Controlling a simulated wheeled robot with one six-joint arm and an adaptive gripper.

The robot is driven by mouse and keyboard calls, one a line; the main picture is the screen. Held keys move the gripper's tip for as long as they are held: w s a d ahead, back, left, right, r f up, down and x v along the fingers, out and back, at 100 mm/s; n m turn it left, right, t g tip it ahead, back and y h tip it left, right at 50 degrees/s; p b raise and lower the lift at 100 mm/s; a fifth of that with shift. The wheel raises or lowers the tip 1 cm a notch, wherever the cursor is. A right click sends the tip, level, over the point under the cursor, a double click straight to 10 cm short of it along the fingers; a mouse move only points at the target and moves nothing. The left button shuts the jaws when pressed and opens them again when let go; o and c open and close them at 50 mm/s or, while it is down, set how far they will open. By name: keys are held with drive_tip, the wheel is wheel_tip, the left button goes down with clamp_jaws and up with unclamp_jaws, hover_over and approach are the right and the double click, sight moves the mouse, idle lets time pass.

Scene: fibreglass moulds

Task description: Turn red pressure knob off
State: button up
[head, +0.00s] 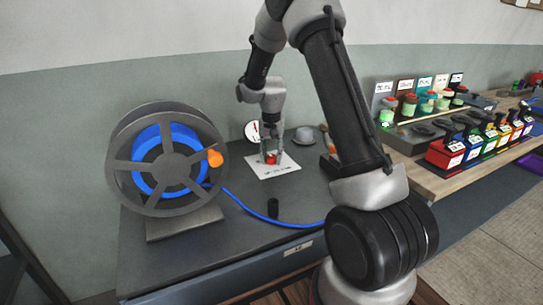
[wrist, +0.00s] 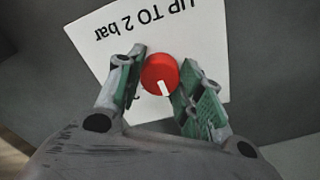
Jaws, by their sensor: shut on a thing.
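The red pressure knob (wrist: 158,73) is round with a white pointer mark on its face. In the wrist view the mark points down and slightly right. The knob also shows small in the head view (head: 271,159), above a white label card (head: 284,171) on the dark bench. The card (wrist: 100,18) reads "UP TO 2 bar", upside down in the wrist view. My gripper (wrist: 157,82) points down over the knob, with its green-padded fingers on either side, shut on it. In the head view, the gripper (head: 270,155) partly hides the knob. A round white gauge (head: 252,131) stands behind it.
A hose reel (head: 175,200) with blue hose and an orange handle stands to the left. A grey round object (head: 305,135) sits behind right. Coloured containers (head: 480,140) line the right bench.

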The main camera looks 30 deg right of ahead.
sight(271, 157)
drive_tip(key=n, duration=1.1)
drive_tip(key=shift+n, duration=0.3)
idle(0.5)
drive_tip(key=o, duration=1)
wheel_tip(271, 157, up, 12)
drive_tip(key=shift+r, duration=0.1)
